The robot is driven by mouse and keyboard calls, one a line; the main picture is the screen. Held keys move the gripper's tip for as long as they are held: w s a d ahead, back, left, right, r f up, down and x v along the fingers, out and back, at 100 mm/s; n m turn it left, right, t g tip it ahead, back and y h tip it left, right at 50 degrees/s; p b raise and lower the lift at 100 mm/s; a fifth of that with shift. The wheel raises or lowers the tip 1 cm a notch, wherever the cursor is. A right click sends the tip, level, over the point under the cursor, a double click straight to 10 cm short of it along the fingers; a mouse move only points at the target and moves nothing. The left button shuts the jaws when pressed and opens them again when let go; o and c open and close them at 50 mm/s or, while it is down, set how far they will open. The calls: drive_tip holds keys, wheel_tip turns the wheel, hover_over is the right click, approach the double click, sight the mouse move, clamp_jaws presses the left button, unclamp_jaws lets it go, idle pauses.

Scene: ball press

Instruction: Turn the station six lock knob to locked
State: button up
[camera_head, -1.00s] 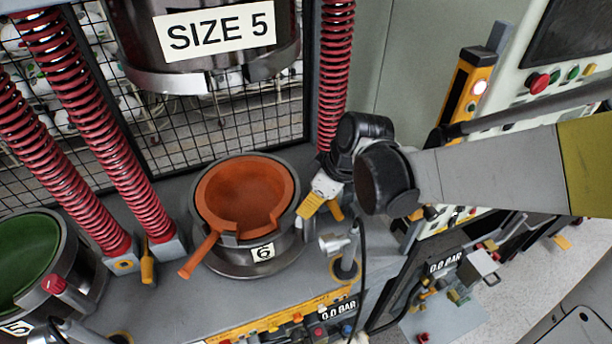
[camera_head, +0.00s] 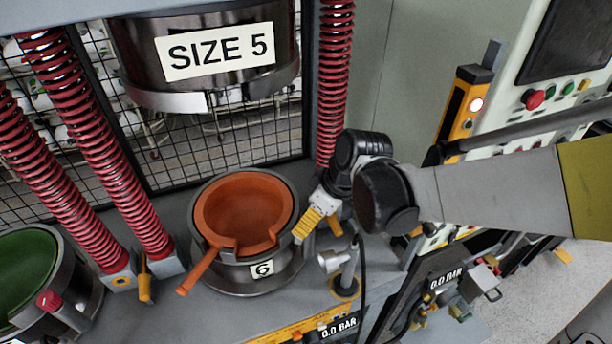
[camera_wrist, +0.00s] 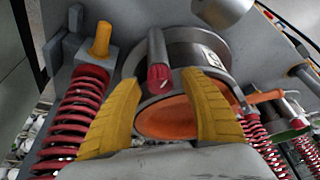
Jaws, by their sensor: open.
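Station six (camera_head: 271,281) is a round metal pot with a "6" label and an orange liner (camera_head: 213,213) with a spout. In the wrist view its metal rim (camera_wrist: 204,50) and orange liner (camera_wrist: 168,120) show. The lock knob (camera_wrist: 159,76) has a red end on a grey cylinder at the rim. It appears between my gripper's yellow fingers (camera_wrist: 163,88), which are spread with space on both sides of it. In the head view my gripper (camera_head: 318,234) is at the right edge of the pot. The knob cannot be made out there.
A red coil spring (camera_head: 332,90) rises behind my gripper; another shows in the wrist view (camera_wrist: 82,110). A yellow peg (camera_wrist: 101,39) stands near it. A grey nozzle on a post (camera_head: 346,270) stands in front of my gripper.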

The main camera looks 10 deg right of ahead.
drive_tip(key=v, duration=1.2)
drive_tip(key=shift+f, duration=0.1)
